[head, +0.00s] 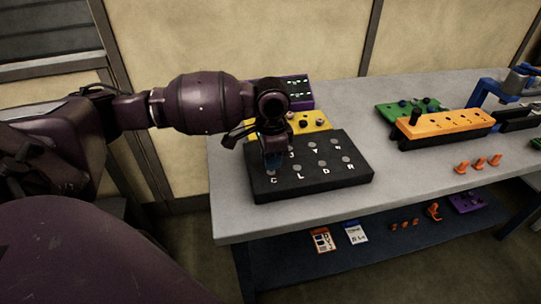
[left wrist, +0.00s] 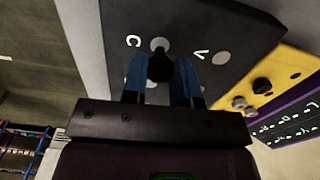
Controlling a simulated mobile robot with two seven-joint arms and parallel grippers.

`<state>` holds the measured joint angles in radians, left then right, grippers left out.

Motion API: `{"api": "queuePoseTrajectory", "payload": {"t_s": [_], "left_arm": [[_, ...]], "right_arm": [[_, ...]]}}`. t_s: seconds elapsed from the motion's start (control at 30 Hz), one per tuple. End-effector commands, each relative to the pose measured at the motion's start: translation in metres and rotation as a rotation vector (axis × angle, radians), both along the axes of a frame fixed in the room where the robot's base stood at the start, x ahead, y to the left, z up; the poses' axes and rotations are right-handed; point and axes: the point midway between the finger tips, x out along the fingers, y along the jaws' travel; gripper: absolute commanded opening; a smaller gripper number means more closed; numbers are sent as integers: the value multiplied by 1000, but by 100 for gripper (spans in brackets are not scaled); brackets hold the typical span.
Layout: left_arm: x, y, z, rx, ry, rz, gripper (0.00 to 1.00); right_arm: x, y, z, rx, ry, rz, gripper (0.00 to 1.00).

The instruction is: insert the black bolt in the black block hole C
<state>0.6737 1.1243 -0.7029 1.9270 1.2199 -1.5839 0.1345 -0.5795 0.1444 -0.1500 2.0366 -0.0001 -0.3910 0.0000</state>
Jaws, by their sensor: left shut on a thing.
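The black block (head: 325,180) lies on the near left part of the grey table, with white letters and round grey holes on its top. It also fills the top of the left wrist view (left wrist: 205,20). Hole C (left wrist: 159,43) shows as a grey disc beside the letter C. My left gripper (head: 277,160) is over the block's left end, pointing down. In the left wrist view its blue fingers (left wrist: 163,80) are shut on the black bolt (left wrist: 160,68). The bolt partly overlaps hole C there; I cannot tell whether its tip is inside. My right gripper is not in view.
Behind the black block are a yellow block (head: 312,121) and a purple block (head: 296,90). To the right stand a green block (head: 393,112) and a long orange block (head: 450,124). Bare table lies between.

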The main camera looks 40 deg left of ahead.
Motion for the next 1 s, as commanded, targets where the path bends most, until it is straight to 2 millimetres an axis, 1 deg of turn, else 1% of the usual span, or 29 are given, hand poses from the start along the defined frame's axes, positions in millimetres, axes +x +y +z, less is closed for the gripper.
{"api": "queuePoseTrajectory", "payload": {"t_s": [0.37,1.0], "left_arm": [[0,0,-2,0,1,0,4],[0,0,-22,0,1,-1,4]], "right_arm": [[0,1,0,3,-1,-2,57],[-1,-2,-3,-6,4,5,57]]}}
